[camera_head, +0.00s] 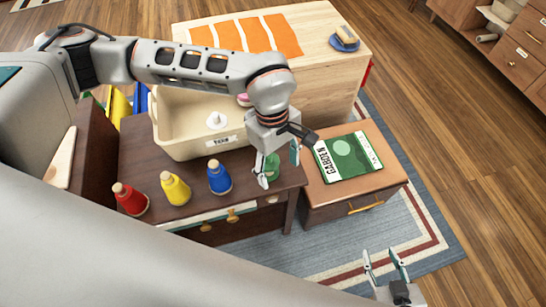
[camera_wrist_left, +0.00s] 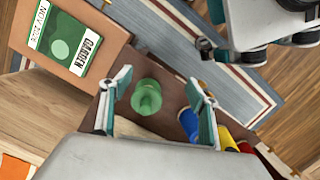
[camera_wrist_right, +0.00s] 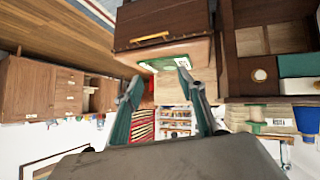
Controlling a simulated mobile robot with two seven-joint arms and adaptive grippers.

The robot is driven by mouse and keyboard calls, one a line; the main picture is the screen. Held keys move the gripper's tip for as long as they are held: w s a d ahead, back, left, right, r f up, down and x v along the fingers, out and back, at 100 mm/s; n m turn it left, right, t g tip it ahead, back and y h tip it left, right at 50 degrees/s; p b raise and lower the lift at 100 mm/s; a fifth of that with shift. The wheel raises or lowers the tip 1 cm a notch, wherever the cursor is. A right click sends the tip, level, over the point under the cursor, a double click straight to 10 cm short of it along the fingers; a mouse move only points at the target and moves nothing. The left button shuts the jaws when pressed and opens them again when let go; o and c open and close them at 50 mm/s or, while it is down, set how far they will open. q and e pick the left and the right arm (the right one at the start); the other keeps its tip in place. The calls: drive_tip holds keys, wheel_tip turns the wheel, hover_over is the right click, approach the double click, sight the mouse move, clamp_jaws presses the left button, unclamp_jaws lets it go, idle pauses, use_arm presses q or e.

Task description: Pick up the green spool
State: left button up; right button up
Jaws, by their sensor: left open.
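The green spool (camera_wrist_left: 147,97) stands on the dark wooden desk, near its right end. In the left wrist view it lies between the two fingers of my left gripper (camera_wrist_left: 158,105), which is open with a gap on both sides. In the head view my left gripper (camera_head: 278,166) is above the green spool (camera_head: 272,168), and its fingers partly hide it. I cannot tell how far the fingertips are above the desk. My right gripper (camera_head: 387,266) is open and empty at the lower right, over the rug, apart from the desk. It also shows in the right wrist view (camera_wrist_right: 158,85).
Blue (camera_head: 219,178), yellow (camera_head: 175,189) and red (camera_head: 130,200) spools stand in a row left of the green one. A cream bin (camera_head: 190,146) is behind them. A green garden magazine (camera_head: 348,157) lies on a low cabinet (camera_head: 330,196) to the right.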

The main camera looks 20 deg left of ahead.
sight(268, 164)
use_arm(q)
drive_tip(key=shift+t+y, duration=0.4)
drive_tip(key=shift+y, duration=0.2)
drive_tip(key=w+a, duration=0.1)
drive_tip(key=a, duration=0.1)
drive_tip(key=w+a, duration=0.1)
drive_tip(key=w, duration=0.1)
drive_tip(key=shift+w+a, duration=0.15)
drive_tip(key=shift+a, duration=0.2)
drive_tip(key=shift+w+a+f, duration=0.2)
drive_tip(key=shift+a+f, duration=0.05)
drive_tip(key=f+b, duration=0.2)
drive_tip(key=f, duration=0.5)
drive_tip(key=shift+w+f, duration=0.1)
drive_tip(key=shift+w, duration=0.2)
drive_tip(key=c, duration=1.3)
